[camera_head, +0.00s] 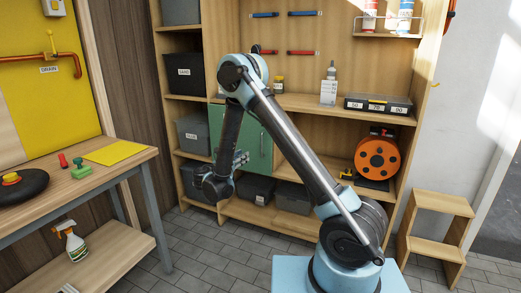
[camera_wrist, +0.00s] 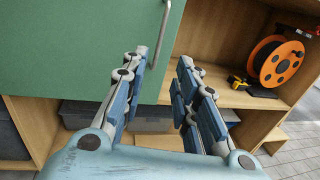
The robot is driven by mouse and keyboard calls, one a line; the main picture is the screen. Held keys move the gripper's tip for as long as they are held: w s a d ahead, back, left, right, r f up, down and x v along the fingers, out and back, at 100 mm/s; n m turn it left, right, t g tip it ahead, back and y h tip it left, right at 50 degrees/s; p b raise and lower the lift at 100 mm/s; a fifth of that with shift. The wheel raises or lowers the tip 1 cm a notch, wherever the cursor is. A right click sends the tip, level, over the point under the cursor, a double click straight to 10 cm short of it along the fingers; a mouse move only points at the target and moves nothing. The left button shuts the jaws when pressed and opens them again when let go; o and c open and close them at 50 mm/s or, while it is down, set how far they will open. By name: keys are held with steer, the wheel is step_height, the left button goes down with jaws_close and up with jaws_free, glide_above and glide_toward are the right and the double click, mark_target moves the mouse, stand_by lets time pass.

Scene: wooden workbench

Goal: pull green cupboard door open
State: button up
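The green cupboard door (camera_head: 257,143) is in the lower middle of the wooden shelf unit, partly hidden behind my arm. It looks shut. In the wrist view the door (camera_wrist: 75,50) fills the upper left. A thin grey bar handle (camera_wrist: 160,32) runs along its right edge. My gripper (camera_wrist: 162,62) is open, with its two fingers apart and nothing held between them. The handle's lower part shows just above and beyond the gap between the fingertips; I cannot tell whether they touch. In the head view my gripper (camera_head: 242,158) is in front of the door.
An orange cable reel (camera_head: 377,158) stands in the open bay right of the door. Grey bins (camera_head: 293,197) sit below. A wooden step stool (camera_head: 437,222) is at right. A workbench (camera_head: 125,165) is at left. Tiled floor lies clear between.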

steer(key=x, duration=1.5)
steer(key=shift+w+d, duration=0.2)
steer(key=shift+r, duration=0.1)
jaws_close()
steer(key=shift+s, duration=0.1)
